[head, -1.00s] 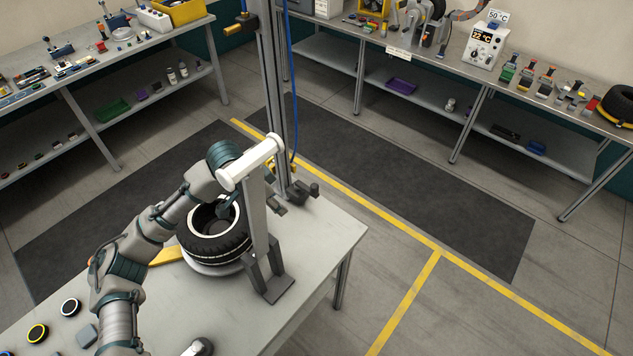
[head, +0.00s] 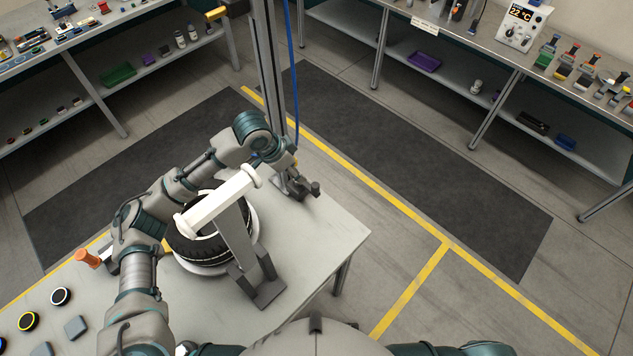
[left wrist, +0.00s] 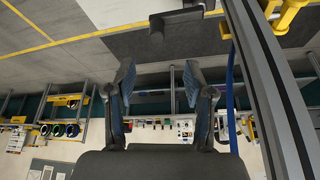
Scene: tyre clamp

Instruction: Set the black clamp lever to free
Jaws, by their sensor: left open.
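A dark clamp piece with a black lever (head: 303,188) sits at the far right corner of the near table, at the foot of the upright column. At the top of the left wrist view a dark part (left wrist: 178,22), probably this lever, lies beyond the fingertips. My left arm reaches over the tyre (head: 190,245), and my left gripper (head: 284,178) is close beside the clamp, partly hidden in the head view. In the left wrist view the gripper (left wrist: 158,78) is open with nothing between its fingers. Contact with the lever cannot be told. My right gripper is out of view.
A white bar (head: 217,202) on a grey post (head: 240,245) stands over the tyre, close to my left arm. The tall column (head: 270,75) with a blue hose (head: 292,60) rises behind the clamp. An orange handle (head: 88,258) is at left. The table's front right is clear.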

